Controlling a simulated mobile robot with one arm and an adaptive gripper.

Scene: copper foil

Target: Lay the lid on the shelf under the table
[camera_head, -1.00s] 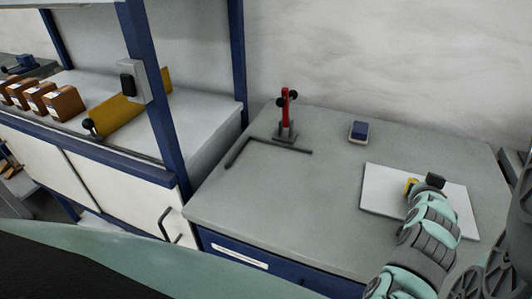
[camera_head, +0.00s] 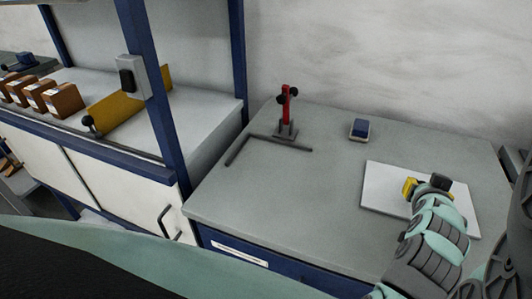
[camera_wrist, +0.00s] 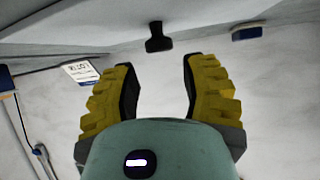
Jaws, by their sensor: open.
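The lid, a flat white plate (camera_head: 386,184), lies on the grey table top (camera_head: 300,205) at the right of the head view. In the wrist view, which looks upside down, its pale surface (camera_wrist: 105,20) crosses the top and a dark knob (camera_wrist: 155,40) sticks out from it. My gripper (camera_head: 426,186) is over the plate in the head view and hides part of it. In the wrist view, the gripper's yellow, black-padded fingers (camera_wrist: 159,68) are spread and empty, with the knob beyond and between them, apart from both. The shelf under the table is not in view.
A red stand (camera_head: 286,112) and a dark angled rod (camera_head: 240,148) are at the table's back left. A blue block (camera_head: 360,129) lies behind the plate. A blue-framed bench with boxes (camera_head: 62,100) stands left. The table's middle is clear.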

